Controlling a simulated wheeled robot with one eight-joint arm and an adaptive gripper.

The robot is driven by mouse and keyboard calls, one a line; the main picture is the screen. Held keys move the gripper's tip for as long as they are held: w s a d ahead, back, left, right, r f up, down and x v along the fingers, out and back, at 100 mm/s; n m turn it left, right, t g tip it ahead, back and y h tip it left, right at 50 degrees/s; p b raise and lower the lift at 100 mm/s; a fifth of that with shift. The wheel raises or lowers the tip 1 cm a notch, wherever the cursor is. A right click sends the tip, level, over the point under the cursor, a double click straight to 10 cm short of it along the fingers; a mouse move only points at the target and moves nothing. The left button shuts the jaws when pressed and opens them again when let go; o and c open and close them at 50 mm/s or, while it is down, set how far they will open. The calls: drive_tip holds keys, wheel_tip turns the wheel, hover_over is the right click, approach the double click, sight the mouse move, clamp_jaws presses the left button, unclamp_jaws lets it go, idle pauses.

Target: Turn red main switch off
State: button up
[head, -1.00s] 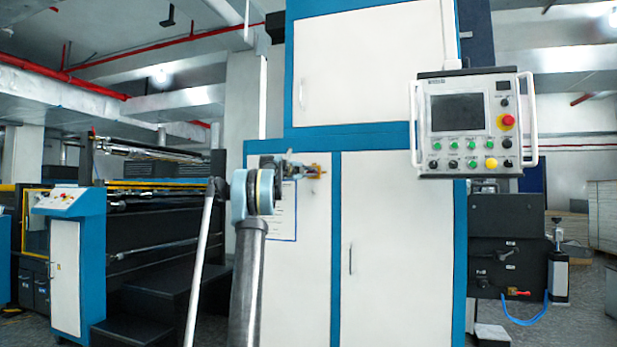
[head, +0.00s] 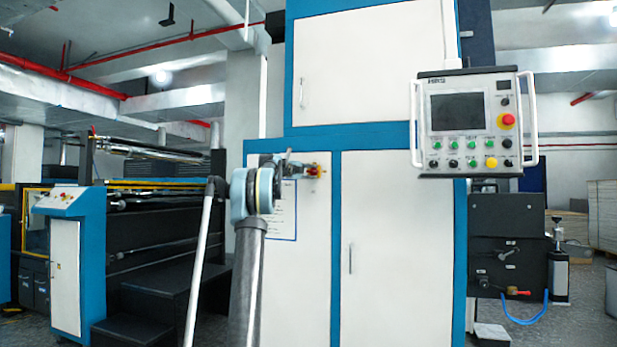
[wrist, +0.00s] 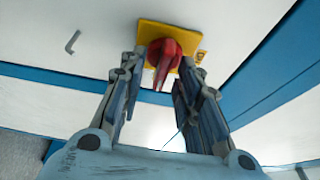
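The red main switch (wrist: 168,56) is a red rotary knob on a square yellow plate (wrist: 186,36), fixed to a white cabinet door. Its red handle points down in the wrist view, toward my gripper. My gripper (wrist: 160,72) is open, one finger to each side of the handle. The left fingertip looks close to the knob; contact cannot be told. In the head view, my gripper (head: 302,169) is at the cabinet door, and the red switch (head: 314,171) shows small at its tip, partly hidden by the fingers.
A control panel (head: 473,122) with a screen, buttons and a red knob hangs at the right. A door handle (wrist: 72,42) projects from the white panel left of the switch. Blue frame strips (wrist: 60,78) border the doors. A machine with rollers (head: 150,215) stands at the left.

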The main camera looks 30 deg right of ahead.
drive_tip(key=v, duration=1.1)
drive_tip(key=shift+a, duration=0.3)
